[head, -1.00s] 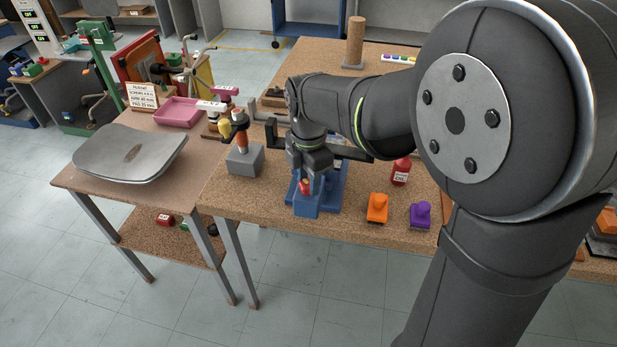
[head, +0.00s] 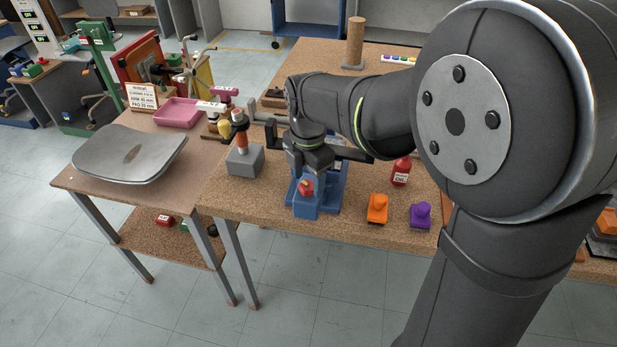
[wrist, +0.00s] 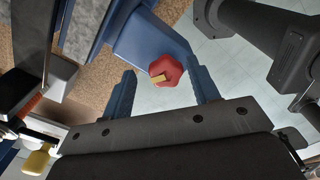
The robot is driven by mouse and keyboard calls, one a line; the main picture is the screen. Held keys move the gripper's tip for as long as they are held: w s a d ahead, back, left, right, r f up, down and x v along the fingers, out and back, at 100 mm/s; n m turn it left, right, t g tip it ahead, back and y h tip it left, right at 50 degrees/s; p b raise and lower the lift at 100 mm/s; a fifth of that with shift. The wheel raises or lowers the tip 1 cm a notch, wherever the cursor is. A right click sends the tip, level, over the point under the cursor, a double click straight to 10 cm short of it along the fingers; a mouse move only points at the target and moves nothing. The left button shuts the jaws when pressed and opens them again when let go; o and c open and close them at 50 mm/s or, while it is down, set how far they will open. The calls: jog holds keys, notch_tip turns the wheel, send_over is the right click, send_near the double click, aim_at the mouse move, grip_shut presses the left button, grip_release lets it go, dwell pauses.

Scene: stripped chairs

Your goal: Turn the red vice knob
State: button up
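The red vice knob (head: 306,187) is on the front end of the blue vice (head: 328,200), near the front edge of the workbench. In the wrist view the knob (wrist: 170,68) is a lobed red disc with a yellow mark, in front of the blue vice body (wrist: 145,38). My gripper (head: 308,168) is just above and behind the knob in the head view. In the wrist view my gripper (wrist: 164,76) is open, one finger left and one right of the knob, with gaps on both sides. Nothing is held. Part of the vice is hidden behind my gripper.
On the bench, a grey block with an orange-handled tool (head: 244,160) stands left of the vice. A red oil bottle (head: 400,172), an orange object (head: 377,208) and a purple object (head: 421,214) stand to the right. A grey chair shell (head: 130,153) lies on the left table.

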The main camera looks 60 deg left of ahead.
aim_at(308, 183)
notch_tip(308, 183, up, 17)
jog(key=shift+r, duration=0.15)
dwell(0.5)
jog(key=shift+d, duration=0.1)
dwell(0.4)
notch_tip(308, 183, down, 18)
jog(key=shift+r, duration=0.2)
dwell(0.4)
jog(key=shift+r, duration=0.1)
